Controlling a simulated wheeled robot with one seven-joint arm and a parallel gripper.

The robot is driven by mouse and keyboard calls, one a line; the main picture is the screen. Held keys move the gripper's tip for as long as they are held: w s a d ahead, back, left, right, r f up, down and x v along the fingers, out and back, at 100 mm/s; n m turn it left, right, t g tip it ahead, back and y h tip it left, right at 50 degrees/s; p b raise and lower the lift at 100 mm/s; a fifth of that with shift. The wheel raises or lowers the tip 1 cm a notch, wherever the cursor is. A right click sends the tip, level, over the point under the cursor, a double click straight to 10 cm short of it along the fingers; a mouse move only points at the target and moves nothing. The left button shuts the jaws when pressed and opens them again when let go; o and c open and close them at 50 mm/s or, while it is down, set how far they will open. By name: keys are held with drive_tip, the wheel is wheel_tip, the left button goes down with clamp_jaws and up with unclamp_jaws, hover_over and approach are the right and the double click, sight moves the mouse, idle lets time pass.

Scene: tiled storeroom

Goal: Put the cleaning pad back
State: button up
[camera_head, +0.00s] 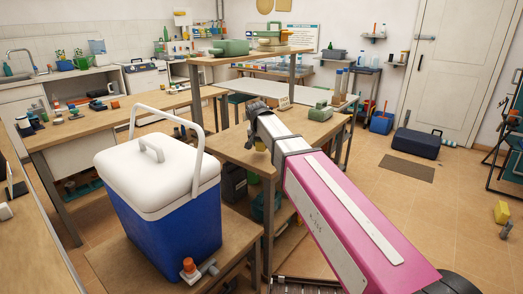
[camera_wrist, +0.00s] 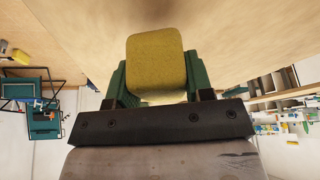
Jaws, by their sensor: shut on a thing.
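The yellow cleaning pad (camera_wrist: 156,55) is a rounded block, close to the camera in the wrist view. My gripper (camera_wrist: 155,78) is shut on it, with a green finger at each side.
A blue cooler with a white lid (camera_head: 160,190) and raised handle stands at the front left. A raised wooden shelf (camera_head: 215,59) is above the workbench. A green container (camera_head: 320,112) sits on the bench's right part. A dark blue case (camera_head: 417,143) is on the floor.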

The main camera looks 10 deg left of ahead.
sight(261, 149)
drive_tip(key=shift+f, duration=1.65)
drive_tip(key=shift+f, duration=0.1)
drive_tip(key=o, duration=1)
drive_tip(key=v, duration=1.2)
